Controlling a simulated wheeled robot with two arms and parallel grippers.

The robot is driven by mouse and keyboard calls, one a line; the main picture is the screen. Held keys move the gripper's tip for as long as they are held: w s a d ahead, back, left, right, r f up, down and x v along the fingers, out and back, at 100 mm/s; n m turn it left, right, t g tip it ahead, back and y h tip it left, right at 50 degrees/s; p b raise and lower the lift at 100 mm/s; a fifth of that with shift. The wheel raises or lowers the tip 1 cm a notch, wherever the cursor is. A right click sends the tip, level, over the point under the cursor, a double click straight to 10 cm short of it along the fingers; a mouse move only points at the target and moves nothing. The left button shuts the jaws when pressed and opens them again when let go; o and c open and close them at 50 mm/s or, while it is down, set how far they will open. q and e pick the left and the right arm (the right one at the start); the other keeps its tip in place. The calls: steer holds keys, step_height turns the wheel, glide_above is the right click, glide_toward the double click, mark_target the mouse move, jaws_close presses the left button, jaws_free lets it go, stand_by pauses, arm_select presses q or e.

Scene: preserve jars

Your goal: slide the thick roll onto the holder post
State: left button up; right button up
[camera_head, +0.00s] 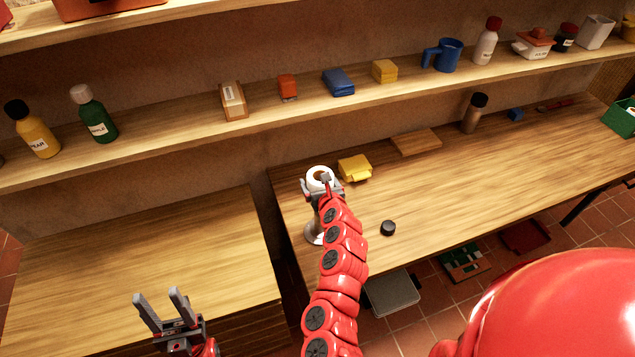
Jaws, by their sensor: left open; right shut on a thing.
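The thick white roll (315,173) with a brown core is upright near the table's left end. My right gripper (322,184) is shut on its near side. The holder's round metal base (312,235) stands on the table below the roll. Most of the post is hidden behind my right gripper and arm, and I cannot tell whether its tip is inside the core. My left gripper (162,307) is open and empty, over the lower left wooden surface.
A yellow block (355,168) lies just right of the roll. A small black cap (388,228) sits near the front edge. A wooden board (416,142) and a brown bottle (474,113) are further right. The shelf behind holds bottles and boxes. The table's middle is clear.

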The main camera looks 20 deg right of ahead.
steer(key=shift+w+f, duration=0.2)
steer(key=shift+f, duration=0.1)
steer(key=shift+s+f+b, duration=0.1)
steer(key=shift+f+b, duration=0.75)
steer(key=shift+b, duration=0.15)
steer(key=shift+f+b, duration=1.4)
steer(key=shift+f, duration=0.35)
steer(key=shift+f, duration=4)
stand_by(1.0)
